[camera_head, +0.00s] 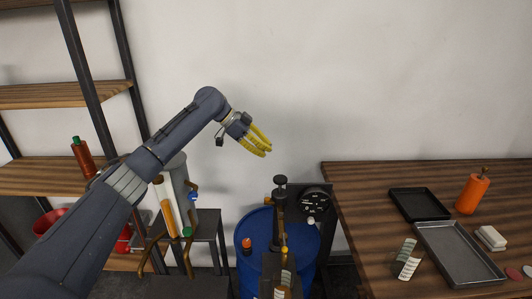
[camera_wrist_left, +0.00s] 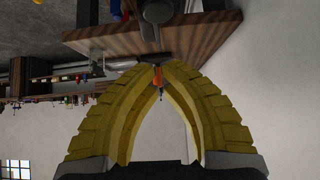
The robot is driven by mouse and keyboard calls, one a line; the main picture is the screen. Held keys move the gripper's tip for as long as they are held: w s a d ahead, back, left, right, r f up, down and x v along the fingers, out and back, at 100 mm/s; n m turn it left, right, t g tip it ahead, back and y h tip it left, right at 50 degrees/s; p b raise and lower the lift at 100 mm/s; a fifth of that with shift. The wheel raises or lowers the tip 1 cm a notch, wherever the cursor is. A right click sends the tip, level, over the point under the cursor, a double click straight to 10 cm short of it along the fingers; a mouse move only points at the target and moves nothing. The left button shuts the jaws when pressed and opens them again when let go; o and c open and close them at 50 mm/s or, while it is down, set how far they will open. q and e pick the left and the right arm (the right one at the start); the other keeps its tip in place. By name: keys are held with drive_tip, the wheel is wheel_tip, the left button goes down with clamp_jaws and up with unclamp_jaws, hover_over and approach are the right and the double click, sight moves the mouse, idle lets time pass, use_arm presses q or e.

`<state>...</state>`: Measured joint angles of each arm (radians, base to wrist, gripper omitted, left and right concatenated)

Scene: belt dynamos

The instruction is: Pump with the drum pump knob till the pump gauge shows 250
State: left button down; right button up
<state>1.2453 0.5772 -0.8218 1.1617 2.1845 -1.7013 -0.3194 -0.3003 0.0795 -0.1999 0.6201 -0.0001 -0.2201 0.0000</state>
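The drum pump stands upright on the blue drum (camera_head: 250,228); its black knob (camera_head: 280,181) is at the top. The pump gauge (camera_head: 314,201) is a round black dial with white marks on a dark panel right of the pump; its reading is too small to tell. My left gripper (camera_head: 266,150) has yellow fingers and hangs empty in the air above and slightly left of the knob, clear of it. In the left wrist view its fingers (camera_wrist_left: 158,67) curve towards each other with a narrow gap between the tips. My right gripper is not in view.
A wooden table (camera_head: 360,185) on the right holds a black tray (camera_head: 419,204), a grey tray (camera_head: 460,255) and an orange bottle (camera_head: 472,193). A dark stand (camera_head: 208,222) is left of the drum. Shelves (camera_head: 40,178) stand at the left.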

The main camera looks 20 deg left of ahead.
use_arm(q)
hover_over(280, 178)
drive_tip(key=f, duration=0.5)
drive_tip(key=shift+s+f, duration=0.15)
drive_tip(key=shift+s, duration=0.05)
wheel_tip(280, 178, down, 2)
drive_tip(key=shift+f, duration=0.1)
drive_tip(key=shift+w+f, duration=0.1)
drive_tip(key=shift+f, duration=0.85)
